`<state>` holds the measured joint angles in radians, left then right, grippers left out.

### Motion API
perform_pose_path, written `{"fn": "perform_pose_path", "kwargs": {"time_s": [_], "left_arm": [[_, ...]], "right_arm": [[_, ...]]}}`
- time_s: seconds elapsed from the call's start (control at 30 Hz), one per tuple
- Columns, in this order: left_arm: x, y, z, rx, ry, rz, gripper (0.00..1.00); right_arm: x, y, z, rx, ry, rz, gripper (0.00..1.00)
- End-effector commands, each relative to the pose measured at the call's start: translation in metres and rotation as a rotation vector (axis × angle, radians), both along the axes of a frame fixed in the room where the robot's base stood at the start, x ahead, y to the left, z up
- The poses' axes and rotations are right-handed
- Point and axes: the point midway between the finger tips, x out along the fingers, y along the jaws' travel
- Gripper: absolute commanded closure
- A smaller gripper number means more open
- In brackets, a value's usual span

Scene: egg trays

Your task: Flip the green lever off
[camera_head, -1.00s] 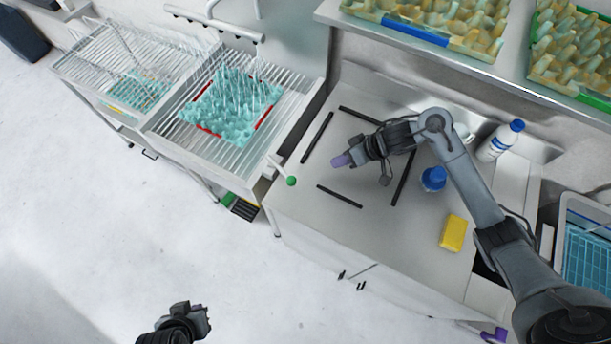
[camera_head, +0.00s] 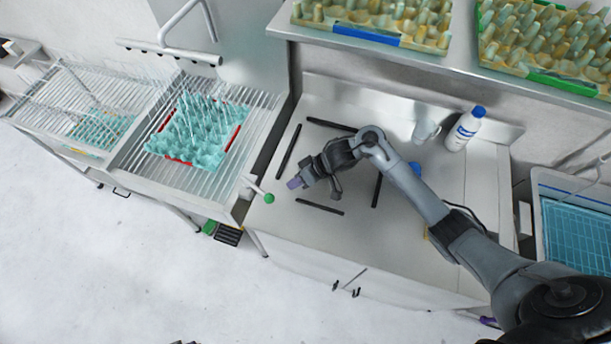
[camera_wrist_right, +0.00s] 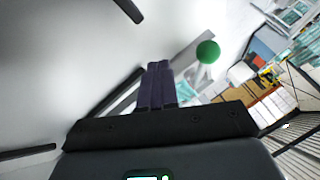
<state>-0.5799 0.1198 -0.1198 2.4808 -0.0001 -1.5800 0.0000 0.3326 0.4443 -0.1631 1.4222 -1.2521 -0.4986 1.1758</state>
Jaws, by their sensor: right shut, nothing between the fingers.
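The green lever is a pale stem with a round green knob (camera_head: 269,198) at the left front edge of the steel worktop, beside the grated sink unit. In the right wrist view the green knob (camera_wrist_right: 208,51) shows just right of and beyond the fingertips, apart from them. My right gripper (camera_head: 294,183) is over the worktop, a little up and to the right of the knob. Its purple fingers (camera_wrist_right: 158,84) are shut together and empty. My left gripper is not clearly in view; only a dark sliver shows at the bottom edge of the head view.
A teal egg tray (camera_head: 205,137) sits on the grate left of the lever. Black bars (camera_head: 320,207) lie on the worktop around my right gripper. Egg trays (camera_head: 400,40) fill the shelf above.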

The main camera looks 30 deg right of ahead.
Motion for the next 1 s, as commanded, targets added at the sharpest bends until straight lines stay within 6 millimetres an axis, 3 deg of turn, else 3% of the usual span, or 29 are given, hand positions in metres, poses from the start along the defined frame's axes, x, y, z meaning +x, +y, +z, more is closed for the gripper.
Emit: {"fn": "perform_pose_path", "kwargs": {"time_s": [0.07, 0.4, 1.0], "left_arm": [[0.0, 0.0, -0.004, 0.0, 0.0, 0.0, 1.0], [0.0, 0.0, 0.005, 0.0, 0.001, 0.0, 1.0], [0.0, 0.0, 0.007, 0.0, 0.001, 0.0, 1.0]], "right_arm": [[0.005, 0.009, -0.012, 0.001, 0.002, -0.001, 1.0], [0.0, 0.042, -0.003, -0.001, 0.0, 0.0, 1.0], [-0.001, 0.051, -0.002, -0.001, 0.0, -0.003, 1.0]]}}
